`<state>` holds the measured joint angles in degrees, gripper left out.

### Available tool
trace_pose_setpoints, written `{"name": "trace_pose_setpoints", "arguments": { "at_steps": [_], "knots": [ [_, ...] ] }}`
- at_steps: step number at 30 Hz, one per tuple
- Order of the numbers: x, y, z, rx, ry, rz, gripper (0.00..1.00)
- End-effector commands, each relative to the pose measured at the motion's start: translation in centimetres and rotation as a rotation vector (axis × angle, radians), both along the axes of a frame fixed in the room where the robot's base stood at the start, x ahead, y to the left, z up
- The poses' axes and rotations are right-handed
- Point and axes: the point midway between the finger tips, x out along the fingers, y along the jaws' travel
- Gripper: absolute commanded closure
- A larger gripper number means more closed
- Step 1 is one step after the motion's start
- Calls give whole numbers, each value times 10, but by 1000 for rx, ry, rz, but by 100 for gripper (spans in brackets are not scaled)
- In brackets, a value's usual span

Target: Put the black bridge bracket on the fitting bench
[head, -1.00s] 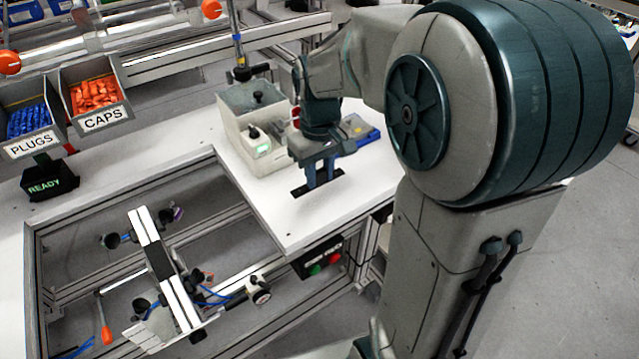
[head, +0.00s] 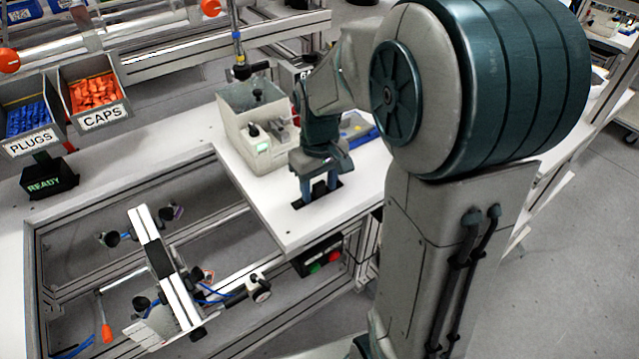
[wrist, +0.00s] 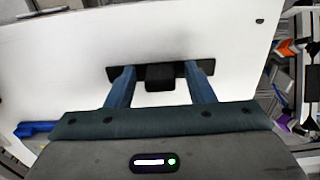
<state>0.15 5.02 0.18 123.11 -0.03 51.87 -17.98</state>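The black bridge bracket (wrist: 159,77) is a dark bar with a raised block at its middle. In the wrist view it lies across my fingertips, its ends sticking out past both fingers. My gripper (head: 319,190) has its blue fingers set wide apart, one on each side of the block; it also shows in the wrist view (wrist: 159,84). The bracket has moved together with the fingers, so they are shut on it. The fitting bench (head: 275,215) is the white top below. The bracket is at or just above this top; I cannot tell whether it touches.
A grey-white box unit (head: 250,125) stands on the bench behind my gripper, with a blue tray (head: 362,132) beside it. A frame opening with a fixture (head: 165,265) lies to the left. The bench top in front of my gripper is clear.

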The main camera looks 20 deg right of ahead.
Motion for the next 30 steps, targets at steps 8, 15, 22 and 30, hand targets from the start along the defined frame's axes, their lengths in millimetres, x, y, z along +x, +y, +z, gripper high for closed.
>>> {"name": "trace_pose_setpoints", "arguments": {
  "at_steps": [8, 15, 22, 30],
  "knots": [
    [1, 0, 19, 0, -4, 0, 52],
    [1, 0, 71, 0, -6, 0, 52],
    [1, 0, 110, 0, -3, 0, 52],
    [-16, 0, 122, 0, -26, -30, 52]
  ]
}}
